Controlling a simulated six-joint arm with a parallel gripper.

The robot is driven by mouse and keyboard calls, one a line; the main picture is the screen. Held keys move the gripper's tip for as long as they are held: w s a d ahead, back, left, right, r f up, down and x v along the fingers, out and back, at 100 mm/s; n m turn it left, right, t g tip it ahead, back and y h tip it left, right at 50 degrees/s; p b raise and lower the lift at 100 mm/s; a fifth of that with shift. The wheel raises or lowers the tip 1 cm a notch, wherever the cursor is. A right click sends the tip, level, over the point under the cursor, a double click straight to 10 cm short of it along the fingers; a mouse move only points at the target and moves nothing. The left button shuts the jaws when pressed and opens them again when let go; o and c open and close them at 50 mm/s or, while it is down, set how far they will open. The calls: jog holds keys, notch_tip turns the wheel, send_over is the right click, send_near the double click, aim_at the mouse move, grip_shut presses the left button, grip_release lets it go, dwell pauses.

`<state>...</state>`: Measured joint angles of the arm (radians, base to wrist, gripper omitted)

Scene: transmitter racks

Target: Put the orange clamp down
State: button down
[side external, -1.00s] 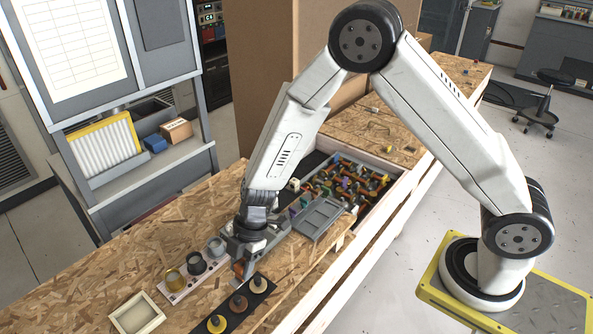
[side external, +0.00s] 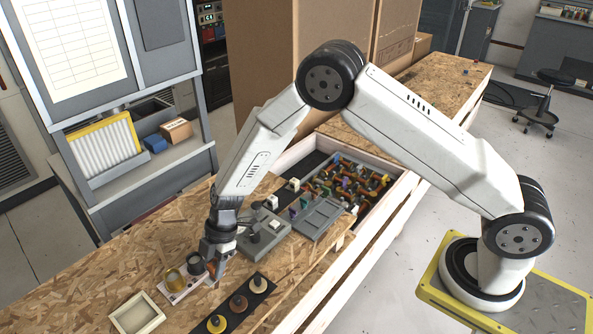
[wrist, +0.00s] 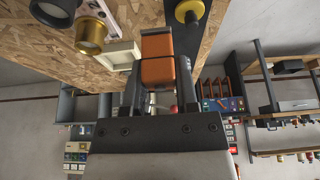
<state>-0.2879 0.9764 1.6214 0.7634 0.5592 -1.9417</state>
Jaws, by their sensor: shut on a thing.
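The orange clamp (wrist: 157,70) is between the two dark fingers of my gripper (wrist: 158,62) in the wrist view, and the gripper is shut on it. In the side view only a small orange part of the clamp (side external: 211,268) shows at the tip of my gripper (side external: 215,274). The gripper points down between the ring holder and the black knob strip. I cannot tell whether the clamp touches the wooden bench (side external: 120,262).
A pale holder with brass (side external: 174,281) and black rings stands left of the gripper. A black strip (side external: 228,314) with several round knobs lies to the right. A cream tray (side external: 138,316) is at front left. A parts bin (side external: 352,186) and grey panel (side external: 318,219) are behind.

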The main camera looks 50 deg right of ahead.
jog(key=shift+w+a+f, duration=0.35)
jog(key=shift+w+f, duration=0.65)
jog(key=shift+f, duration=0.05)
jog(key=shift+w+a+f, duration=0.4)
jog(key=shift+w+f, duration=0.65)
jog(key=shift+w+a+f, duration=0.35)
jog(key=shift+w+f, duration=0.65)
jog(key=shift+f, duration=0.05)
jog(key=shift+w+f, duration=0.15)
jog(key=shift+f, duration=1.6)
jog(key=shift+f, duration=0.15)
jog(key=shift+c, duration=1.8)
grip_release()
